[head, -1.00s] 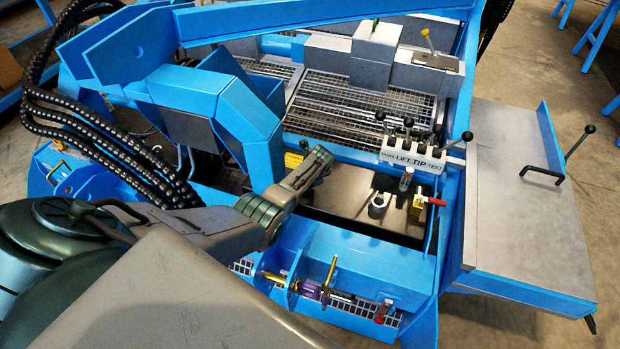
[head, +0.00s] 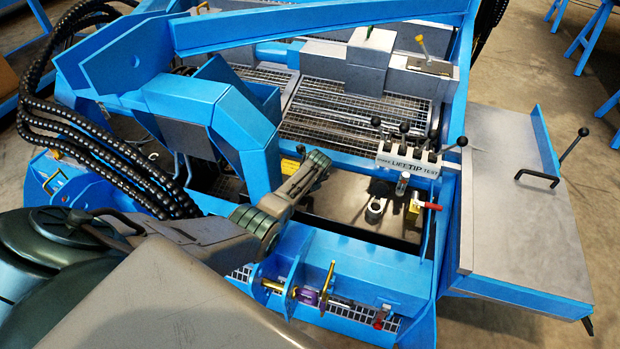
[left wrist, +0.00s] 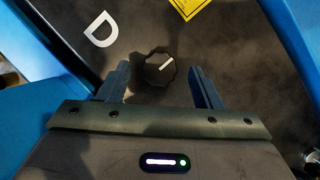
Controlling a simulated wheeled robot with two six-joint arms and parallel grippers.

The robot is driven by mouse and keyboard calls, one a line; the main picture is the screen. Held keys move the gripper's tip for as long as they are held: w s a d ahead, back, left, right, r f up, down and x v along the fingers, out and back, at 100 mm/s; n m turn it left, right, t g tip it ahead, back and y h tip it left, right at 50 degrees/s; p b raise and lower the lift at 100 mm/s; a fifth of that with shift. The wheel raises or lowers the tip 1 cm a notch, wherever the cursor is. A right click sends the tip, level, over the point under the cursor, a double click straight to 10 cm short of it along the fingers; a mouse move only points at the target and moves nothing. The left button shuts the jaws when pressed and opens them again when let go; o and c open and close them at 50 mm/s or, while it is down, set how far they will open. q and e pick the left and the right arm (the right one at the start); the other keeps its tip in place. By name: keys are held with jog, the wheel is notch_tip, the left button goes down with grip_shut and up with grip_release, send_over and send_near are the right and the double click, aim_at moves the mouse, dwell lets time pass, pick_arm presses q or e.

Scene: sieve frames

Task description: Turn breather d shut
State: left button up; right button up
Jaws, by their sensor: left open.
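Breather d is a black scalloped knob (left wrist: 159,70) on a dark plate, with a large white letter D (left wrist: 100,30) to its upper left in the left wrist view. A white line on the knob slants toward the upper right. My left gripper (left wrist: 160,74) is open, with one blue-grey finger on each side of the knob and a gap visible on both sides. In the head view my left gripper (head: 309,172) reaches over the dark plate beside the blue boom; the knob cannot be made out there. My right gripper is not in view.
A yellow label (left wrist: 187,7) lies above the knob in the left wrist view. Blue walls flank the plate. In the head view a lever block marked LIFT TIP (head: 408,158), a red-handled valve (head: 428,206) and a ring-shaped fitting (head: 374,211) stand to the gripper's right.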

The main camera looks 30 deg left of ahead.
pick_arm(q)
jog(key=p+v, duration=0.1)
jog(key=v, duration=0.8)
jog(key=shift+r+p, duration=0.25)
jog(key=shift+p, duration=0.05)
jog(key=shift+s+d, duration=0.1)
